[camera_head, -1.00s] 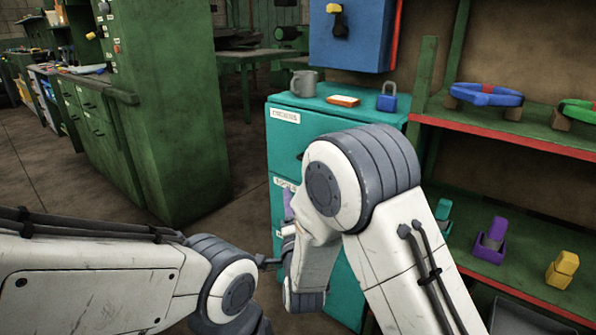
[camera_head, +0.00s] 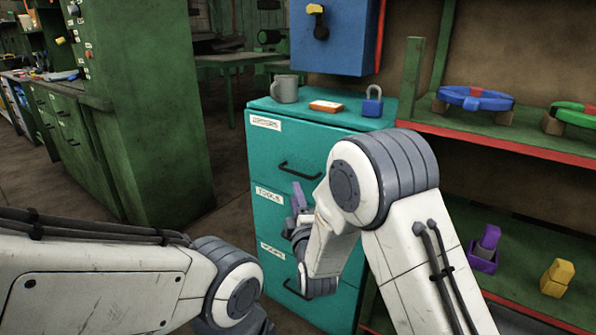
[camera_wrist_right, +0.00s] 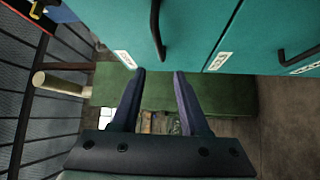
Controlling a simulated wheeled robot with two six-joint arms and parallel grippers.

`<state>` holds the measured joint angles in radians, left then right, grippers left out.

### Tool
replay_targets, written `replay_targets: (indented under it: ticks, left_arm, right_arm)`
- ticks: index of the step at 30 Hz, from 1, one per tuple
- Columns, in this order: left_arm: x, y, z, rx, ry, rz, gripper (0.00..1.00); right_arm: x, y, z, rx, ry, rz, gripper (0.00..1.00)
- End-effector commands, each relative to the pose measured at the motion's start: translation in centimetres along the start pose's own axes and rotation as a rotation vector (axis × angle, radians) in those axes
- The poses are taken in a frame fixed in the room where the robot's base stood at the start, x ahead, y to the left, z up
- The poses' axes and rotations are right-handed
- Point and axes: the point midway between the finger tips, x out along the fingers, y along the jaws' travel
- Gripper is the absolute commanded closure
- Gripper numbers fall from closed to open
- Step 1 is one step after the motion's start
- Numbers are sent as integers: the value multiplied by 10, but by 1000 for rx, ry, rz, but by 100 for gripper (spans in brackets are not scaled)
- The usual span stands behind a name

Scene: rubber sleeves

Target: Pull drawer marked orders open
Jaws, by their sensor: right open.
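A teal drawer cabinet (camera_head: 340,128) stands in the middle of the head view with its drawers shut. The top drawer has a white label (camera_head: 265,122) too blurred to read surely and a dark bar handle (camera_head: 299,171). Lower drawers carry labels (camera_head: 269,194) and (camera_head: 272,250). My right gripper (camera_head: 297,200) is before the cabinet front, below the top handle. In the right wrist view my right gripper (camera_wrist_right: 158,74) is open and empty, with a dark handle (camera_wrist_right: 157,30) ahead of its fingertips, apart from them. My left gripper is out of view.
A mug (camera_head: 285,89), an orange-and-white item (camera_head: 326,106) and a blue padlock (camera_head: 372,101) sit on the cabinet. A blue wall box (camera_head: 335,35) hangs above. Green shelves (camera_head: 520,120) stand right, a green machine cabinet (camera_head: 150,110) left. Floor between is free.

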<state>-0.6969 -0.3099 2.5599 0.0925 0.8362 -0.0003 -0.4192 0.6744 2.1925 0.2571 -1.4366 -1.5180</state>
Motion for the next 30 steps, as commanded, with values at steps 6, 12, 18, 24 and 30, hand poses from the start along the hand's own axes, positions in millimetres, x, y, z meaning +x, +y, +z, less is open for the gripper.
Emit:
replay_targets:
  ticks: [6, 12, 18, 24, 30]
  left_arm:
    - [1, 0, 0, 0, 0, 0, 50]
    - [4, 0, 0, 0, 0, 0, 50]
    - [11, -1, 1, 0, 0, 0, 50]
    - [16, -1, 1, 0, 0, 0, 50]
    - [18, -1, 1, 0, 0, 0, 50]
  right_arm:
    - [3, 0, 4, -236, 2, 0, 55]
    - [21, 0, 6, -255, -1, 4, 55]
    - [59, 0, 6, -254, 0, 5, 55]
    - [91, -1, 4, -252, 2, 3, 55]
    - [105, 0, 3, -253, 3, 1, 55]
